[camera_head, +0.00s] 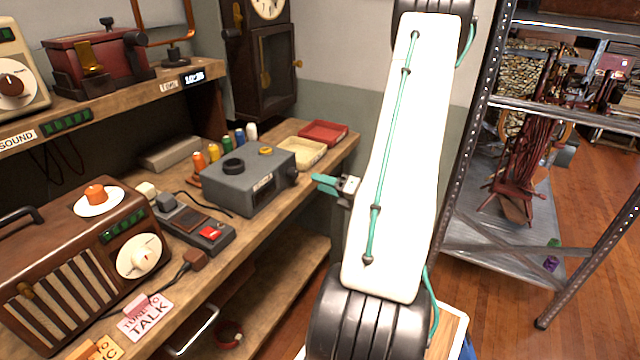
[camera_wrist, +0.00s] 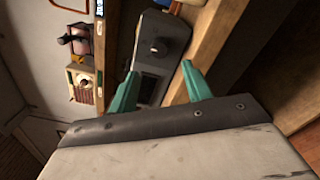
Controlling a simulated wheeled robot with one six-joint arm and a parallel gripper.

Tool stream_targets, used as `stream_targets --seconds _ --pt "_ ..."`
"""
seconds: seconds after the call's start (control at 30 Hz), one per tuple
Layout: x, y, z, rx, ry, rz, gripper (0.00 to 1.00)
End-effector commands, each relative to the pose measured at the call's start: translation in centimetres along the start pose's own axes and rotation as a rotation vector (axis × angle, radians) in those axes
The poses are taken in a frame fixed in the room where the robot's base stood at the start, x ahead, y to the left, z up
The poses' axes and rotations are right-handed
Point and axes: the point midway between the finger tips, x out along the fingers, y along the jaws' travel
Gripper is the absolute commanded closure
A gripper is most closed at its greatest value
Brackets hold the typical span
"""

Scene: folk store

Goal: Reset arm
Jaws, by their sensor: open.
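My gripper (camera_head: 326,184) shows in the head view as teal fingers, partly hidden behind my white arm link. It is at the right edge of the wooden workbench, to the right of a grey box (camera_head: 240,190) with black knobs. In the wrist view my gripper (camera_wrist: 160,88) has its two teal fingers spread apart with nothing held between them. The grey box (camera_wrist: 150,88) lies beyond the fingertips there. My arm stands tall across the middle of the head view.
A brown radio (camera_head: 80,262) and a small device with a red button (camera_head: 209,234) sit on the bench (camera_head: 240,248). A yellow tray (camera_head: 302,152) and a red tray (camera_head: 323,132) lie near its far end. A metal shelf (camera_head: 480,235) stands right of my arm.

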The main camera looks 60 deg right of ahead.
Motion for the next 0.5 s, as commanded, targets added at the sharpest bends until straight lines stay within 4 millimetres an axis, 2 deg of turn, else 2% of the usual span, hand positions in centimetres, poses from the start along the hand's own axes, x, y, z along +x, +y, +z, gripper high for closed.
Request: stream_targets --seconds 0.5 --pt "0.04 -0.02 0.00 -0.026 0.001 -0.001 0.50"
